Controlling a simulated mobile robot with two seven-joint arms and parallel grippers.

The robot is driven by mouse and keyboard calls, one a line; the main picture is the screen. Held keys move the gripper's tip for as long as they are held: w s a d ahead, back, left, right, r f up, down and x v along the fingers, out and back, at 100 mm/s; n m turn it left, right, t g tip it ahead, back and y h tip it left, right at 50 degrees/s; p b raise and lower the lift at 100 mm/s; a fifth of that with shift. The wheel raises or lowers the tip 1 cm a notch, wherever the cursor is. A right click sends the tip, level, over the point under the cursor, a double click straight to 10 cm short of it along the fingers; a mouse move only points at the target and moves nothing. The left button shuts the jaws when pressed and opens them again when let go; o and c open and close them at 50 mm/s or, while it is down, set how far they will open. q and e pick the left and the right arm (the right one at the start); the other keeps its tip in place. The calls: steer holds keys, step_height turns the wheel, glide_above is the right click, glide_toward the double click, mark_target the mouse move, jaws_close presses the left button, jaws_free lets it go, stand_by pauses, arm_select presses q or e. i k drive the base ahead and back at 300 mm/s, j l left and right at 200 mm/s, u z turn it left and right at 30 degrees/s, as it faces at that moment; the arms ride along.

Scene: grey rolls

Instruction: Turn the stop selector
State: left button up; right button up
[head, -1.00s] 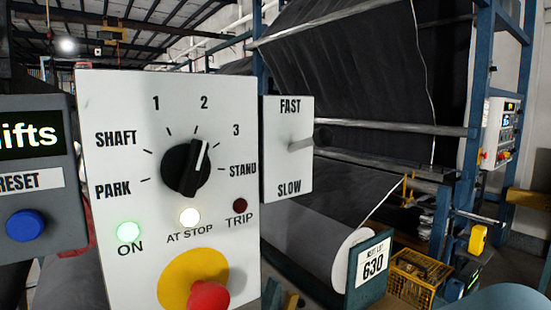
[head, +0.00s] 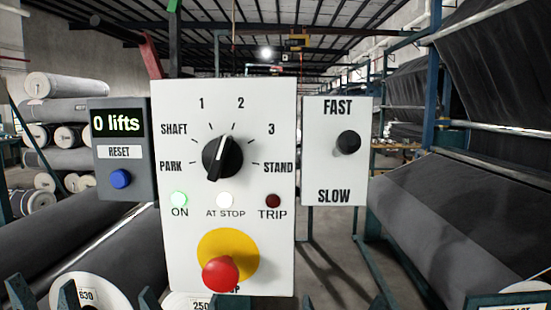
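The stop selector (head: 222,158) is a black rotary knob on a white upright panel (head: 175,230) in the middle of the head view. Its white pointer line aims up and slightly right, toward the mark 2. Around it are the marks PARK, SHAFT, 1, 2, 3 and STAND. Neither of my grippers is in view.
A red mushroom button (head: 220,273) on a yellow disc juts out low on the panel. A FAST/SLOW lever box (head: 335,178) stands right. A grey counter box (head: 123,165) with a blue RESET button (head: 120,179) stands left. Grey rolls (head: 80,240) flank the panel.

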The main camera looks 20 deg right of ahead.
mark_target(222, 157)
steer(key=k+l, duration=0.15)
steer(key=l, duration=0.2)
steer(key=k+l, duration=0.2)
steer(key=l, duration=0.15)
steer(key=k+l, duration=0.15)
steer(key=l, duration=0.2)
